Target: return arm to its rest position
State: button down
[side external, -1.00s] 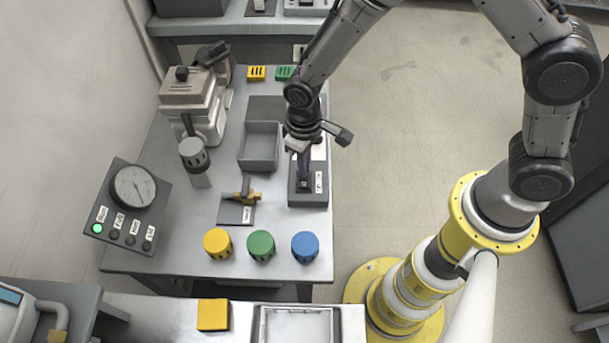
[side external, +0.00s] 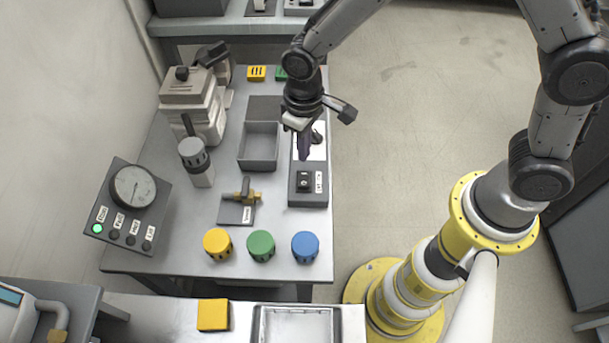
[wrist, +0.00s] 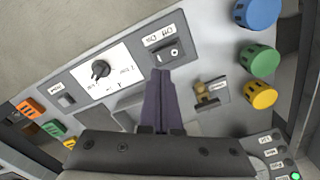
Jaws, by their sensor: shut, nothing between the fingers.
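My gripper (side external: 304,153) is shut and empty. In the side view it hangs above the right part of the bench, a little behind the black rocker switch (side external: 305,180) on its dark box. In the wrist view its purple fingers (wrist: 163,100) are together and point toward the same switch (wrist: 169,53), apart from it. In the side view the gripper partly hides this plate.
An empty grey tray (side external: 258,163) and a brass valve (side external: 246,193) are left of the gripper. Yellow (side external: 217,242), green (side external: 261,245) and blue (side external: 305,246) knobs line the bench front. A compressor (side external: 192,101) and a gauge panel (side external: 133,205) stand further left. Open floor lies to the right.

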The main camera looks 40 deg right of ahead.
jog(key=shift+r, duration=0.5)
jog(key=s+d+r+m+t, duration=0.1)
jog(key=d+r+t, duration=0.1)
jog(key=d+r, duration=0.5)
jog(key=d+r+m+t, duration=0.2)
jog(key=d+r, duration=0.1)
jog(key=r, duration=0.8)
jog(key=s+d+r+t, duration=0.2)
jog(key=s+d+r, duration=0.3)
jog(key=s, duration=0.3)
jog(key=s+d+f, duration=0.1)
jog(key=s+f, duration=0.2)
jog(key=s, duration=0.6)
jog(key=shift+s+d, duration=0.35)
jog(key=shift+d, duration=0.05)
